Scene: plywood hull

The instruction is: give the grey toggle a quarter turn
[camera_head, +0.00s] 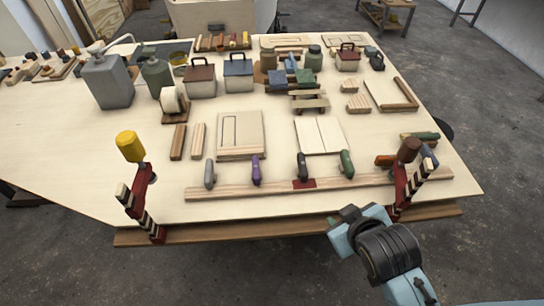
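The grey toggle (210,173) stands upright near the left end of a long wooden rail (275,190) at the table's front. Along the same rail to its right stand a purple toggle (256,170), a dark toggle (303,166) with a red patch at its foot, and a green toggle (347,163). My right gripper (346,218) is at the table's front edge, well to the right of the grey toggle and apart from it. Its fingers are too small and turned away to show whether they are open. My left gripper is not in view.
Red clamps with a yellow handle (130,146) and a brown handle (409,150) stand at the front edge, left and right of the rail. Wooden boards (240,150) lie behind the rail. Boxes, bottles and a tape roll (171,100) stand farther back. The table's left side has bare room.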

